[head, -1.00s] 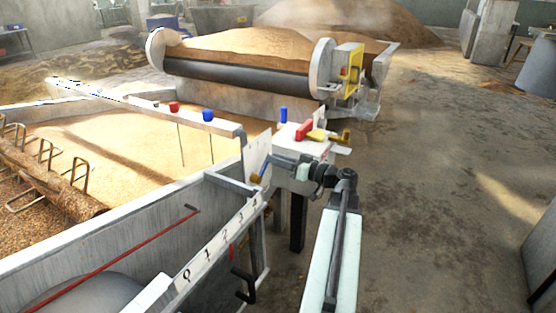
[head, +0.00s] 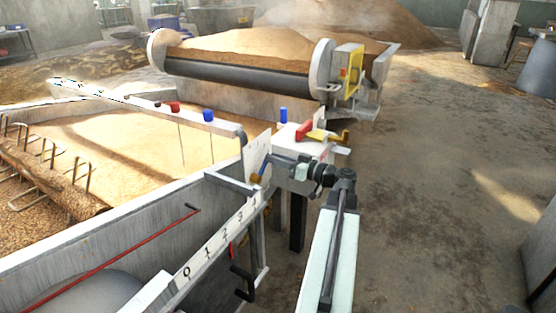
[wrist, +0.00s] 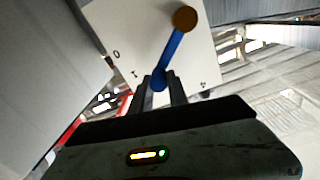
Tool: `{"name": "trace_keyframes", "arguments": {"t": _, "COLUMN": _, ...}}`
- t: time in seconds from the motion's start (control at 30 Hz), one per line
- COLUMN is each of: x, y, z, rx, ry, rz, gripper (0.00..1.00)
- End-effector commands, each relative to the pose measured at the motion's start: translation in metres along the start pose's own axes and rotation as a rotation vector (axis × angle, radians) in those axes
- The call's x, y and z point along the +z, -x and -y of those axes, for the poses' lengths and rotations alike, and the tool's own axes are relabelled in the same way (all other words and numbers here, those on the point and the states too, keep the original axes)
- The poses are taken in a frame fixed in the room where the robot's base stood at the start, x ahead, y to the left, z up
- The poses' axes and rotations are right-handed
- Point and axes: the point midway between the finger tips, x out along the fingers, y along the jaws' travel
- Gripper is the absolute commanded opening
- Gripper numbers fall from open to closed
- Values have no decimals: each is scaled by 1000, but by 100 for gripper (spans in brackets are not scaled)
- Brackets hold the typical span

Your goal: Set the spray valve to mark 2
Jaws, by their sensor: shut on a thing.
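The spray valve shows in the wrist view as a white plate (wrist: 112,18) with a blue lever (wrist: 173,48) on a brown round knob (wrist: 186,18). The lever's end lies between 1 and that right mark. My gripper (wrist: 159,84) is shut on this end. In the head view my gripper (head: 269,164) is at the plate (head: 257,150) beside the trough corner; the lever is small and partly hidden there.
A white box (head: 312,148) with a red handle (head: 304,130) and a yellow handle stands just behind my wrist. A numbered strip (head: 217,240) runs along the trough edge, near a red rod (head: 120,252). Open floor (head: 440,200) lies to the right.

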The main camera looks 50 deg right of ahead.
Motion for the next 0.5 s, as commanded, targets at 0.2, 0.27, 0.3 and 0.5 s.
{"name": "trace_keyframes", "arguments": {"t": 0.2, "x": 4, "y": -5, "z": 8, "rx": -24, "ry": 3, "rz": 12, "gripper": 0}}
{"name": "trace_keyframes", "arguments": {"t": 0.27, "x": 4, "y": -4, "z": 7, "rx": -23, "ry": 4, "rz": 12, "gripper": 0}}
{"name": "trace_keyframes", "arguments": {"t": 0.3, "x": 4, "y": -4, "z": 7, "rx": -22, "ry": 4, "rz": 12, "gripper": 0}}
{"name": "trace_keyframes", "arguments": {"t": 0.5, "x": 3, "y": -2, "z": 6, "rx": -19, "ry": 6, "rz": 12, "gripper": 0}}
